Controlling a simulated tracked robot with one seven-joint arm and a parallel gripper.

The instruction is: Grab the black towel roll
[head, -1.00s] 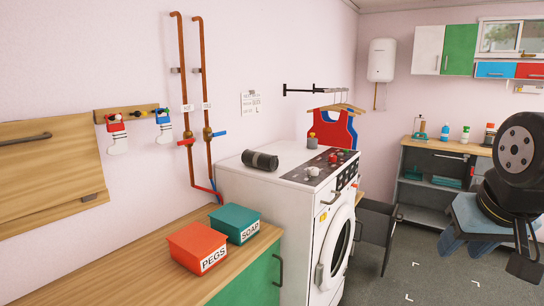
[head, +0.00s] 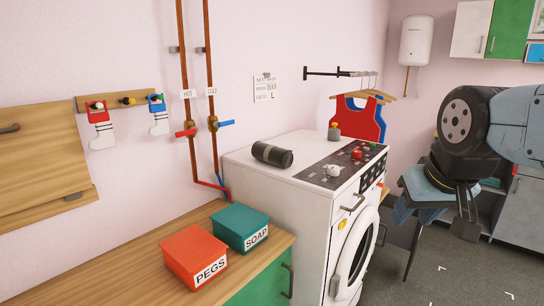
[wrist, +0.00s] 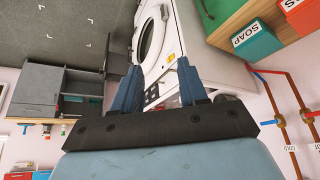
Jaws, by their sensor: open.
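The black towel roll (head: 272,154) lies on its side on top of the white washing machine (head: 304,192), toward the back left of its top. My gripper (head: 466,226) hangs at the right of the head view, well to the right of the machine and apart from the roll. In the wrist view my gripper (wrist: 157,88) shows two blue fingers spread apart with nothing between them. The washing machine's front and round door (wrist: 152,40) show beyond the fingers there.
A red PEGS box (head: 194,256) and a teal SOAP box (head: 240,228) stand on the wooden counter (head: 110,262) left of the machine. Hangers with a red and blue garment (head: 358,119) hang behind. Copper pipes (head: 184,90) run up the wall.

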